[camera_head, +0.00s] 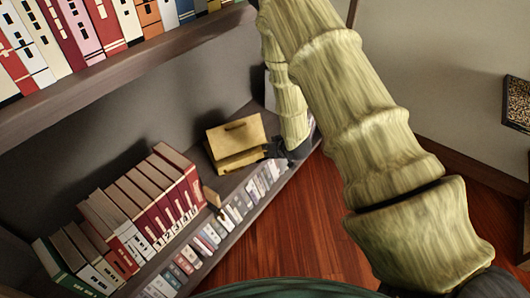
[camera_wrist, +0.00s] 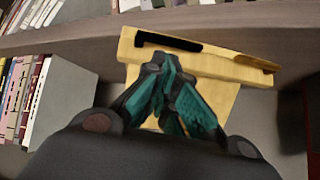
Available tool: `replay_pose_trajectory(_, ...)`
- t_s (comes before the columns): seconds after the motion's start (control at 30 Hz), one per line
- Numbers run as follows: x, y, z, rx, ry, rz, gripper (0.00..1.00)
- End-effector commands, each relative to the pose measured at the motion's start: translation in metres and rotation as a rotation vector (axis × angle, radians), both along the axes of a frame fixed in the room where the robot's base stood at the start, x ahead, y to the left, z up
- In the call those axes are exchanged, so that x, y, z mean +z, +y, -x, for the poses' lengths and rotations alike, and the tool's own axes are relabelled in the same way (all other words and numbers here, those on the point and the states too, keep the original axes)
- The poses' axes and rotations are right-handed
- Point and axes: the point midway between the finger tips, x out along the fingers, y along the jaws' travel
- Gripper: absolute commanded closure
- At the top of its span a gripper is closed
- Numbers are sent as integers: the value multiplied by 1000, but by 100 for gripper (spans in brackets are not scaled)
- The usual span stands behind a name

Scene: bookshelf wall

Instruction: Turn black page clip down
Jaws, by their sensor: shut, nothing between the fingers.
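A yellow wooden book stand (camera_head: 222,134) sits on the lower shelf. It fills the middle of the wrist view (camera_wrist: 235,68). The black page clip (camera_wrist: 168,42) is a dark bar lying along the left half of the stand's edge in the wrist view. A gold-brown clip (camera_wrist: 246,61) lies along the right half. My gripper (camera_wrist: 166,58) is shut and empty, its dark and teal fingertips just below the black clip in the picture. I cannot tell whether they touch it. In the head view my gripper (camera_head: 275,149) is at the stand's right side, partly hidden by my arm.
Red-spined books (camera_head: 150,200) stand left of the book stand. Small grey and white items (camera_head: 215,233) line the lower shelf's front edge. An upper shelf (camera_head: 110,68) with books runs above. The wooden floor (camera_head: 300,225) in front is clear.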

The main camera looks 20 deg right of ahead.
Motion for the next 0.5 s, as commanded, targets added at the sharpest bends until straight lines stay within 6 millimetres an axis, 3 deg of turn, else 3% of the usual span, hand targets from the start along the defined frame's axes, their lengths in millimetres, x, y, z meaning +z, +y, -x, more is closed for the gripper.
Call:
replay_pose_trajectory(0.03, 12, 0, 0, 0, -1, 0, 100)
replay_pose_trajectory(0.2, 32, 3, 0, 2, 0, -1, 100)
replay_pose_trajectory(0.5, 67, 1, 41, 3, -1, -1, 100)
